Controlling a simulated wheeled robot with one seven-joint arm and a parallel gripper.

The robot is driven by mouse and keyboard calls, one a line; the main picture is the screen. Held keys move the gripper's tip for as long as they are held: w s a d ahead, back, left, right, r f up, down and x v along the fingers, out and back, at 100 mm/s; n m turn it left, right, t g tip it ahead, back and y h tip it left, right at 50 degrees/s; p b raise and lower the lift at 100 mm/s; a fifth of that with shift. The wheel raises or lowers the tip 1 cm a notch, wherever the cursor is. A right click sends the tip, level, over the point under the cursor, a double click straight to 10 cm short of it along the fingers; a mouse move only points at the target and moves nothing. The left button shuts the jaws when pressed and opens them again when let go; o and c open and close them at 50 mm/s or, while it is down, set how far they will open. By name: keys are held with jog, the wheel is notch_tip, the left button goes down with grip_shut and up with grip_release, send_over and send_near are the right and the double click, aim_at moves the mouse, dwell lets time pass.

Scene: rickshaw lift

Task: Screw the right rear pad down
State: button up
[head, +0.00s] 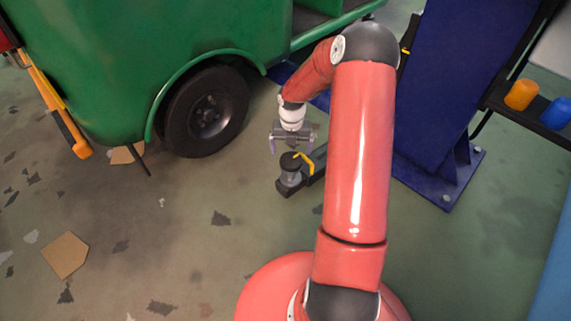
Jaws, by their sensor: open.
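The pad (290,162) is a dark round disc on a grey threaded-looking stem, at the end of a black lift arm (313,172) on the floor. A bent yellow piece (305,161) is beside the pad. My gripper (292,146) is open, pointing down, and appears just above and behind the pad in the picture, with a visible gap. Nothing shows between its fingers. Most of the lift arm is hidden behind my red arm. I cannot tell how far the pad is screwed down.
The green rickshaw (120,60) with its black wheel (205,110) stands at the upper left. A blue lift post (445,90) is at the right. A shelf with an orange cup (521,95) and a blue cup (556,113) is farther right. Cardboard (64,256) lies on open floor.

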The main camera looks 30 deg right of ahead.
aim_at(291, 160)
notch_tip(291, 160, down, 6)
jog(key=shift+f+b, duration=0.25)
jog(key=shift+b, duration=0.45)
jog(key=c, duration=1)
